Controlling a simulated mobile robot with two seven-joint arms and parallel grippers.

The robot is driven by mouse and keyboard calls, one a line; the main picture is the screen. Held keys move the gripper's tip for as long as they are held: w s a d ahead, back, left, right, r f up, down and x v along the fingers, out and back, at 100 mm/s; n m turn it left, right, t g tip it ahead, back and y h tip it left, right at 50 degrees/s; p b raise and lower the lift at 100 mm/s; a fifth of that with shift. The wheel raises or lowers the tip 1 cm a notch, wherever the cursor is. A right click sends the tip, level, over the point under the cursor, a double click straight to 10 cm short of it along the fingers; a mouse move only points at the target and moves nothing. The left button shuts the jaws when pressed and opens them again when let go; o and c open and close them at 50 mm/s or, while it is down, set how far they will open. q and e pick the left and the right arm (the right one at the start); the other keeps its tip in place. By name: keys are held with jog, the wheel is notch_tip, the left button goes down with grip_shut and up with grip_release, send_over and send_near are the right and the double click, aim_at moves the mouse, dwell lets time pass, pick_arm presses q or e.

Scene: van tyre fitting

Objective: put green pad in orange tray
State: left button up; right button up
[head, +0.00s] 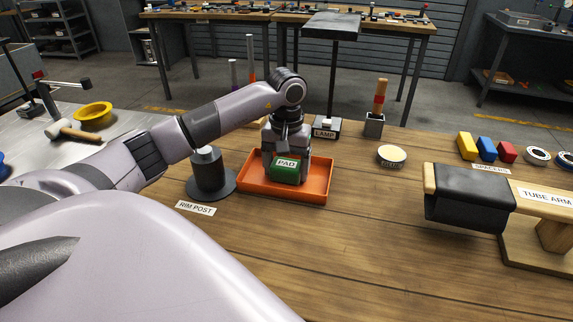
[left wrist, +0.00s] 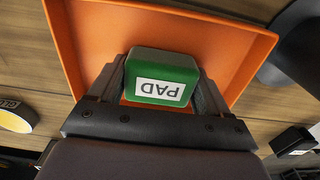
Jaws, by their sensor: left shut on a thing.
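The green pad (head: 285,168) has a white "PAD" label. My left gripper (head: 284,160) is shut on it, over the orange tray (head: 255,190) in the head view. In the left wrist view the pad (left wrist: 161,80) sits between the two fingers of the left gripper (left wrist: 160,92), with the orange tray (left wrist: 95,30) around and behind it. I cannot tell whether the pad touches the tray floor. My right gripper is not in view.
The rim post (head: 209,172) stands just left of the tray. Spacers (head: 487,149) and the tube arm (head: 470,195) are further right. The front wood is clear.

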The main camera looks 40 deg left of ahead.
aim_at(286, 164)
pick_arm(q)
jog(key=o, duration=1)
jog(key=shift+f, duration=0.1)
jog(key=shift+c, duration=0.2)
notch_tip(286, 164, up, 12)
jog(key=shift+p, duration=0.3)
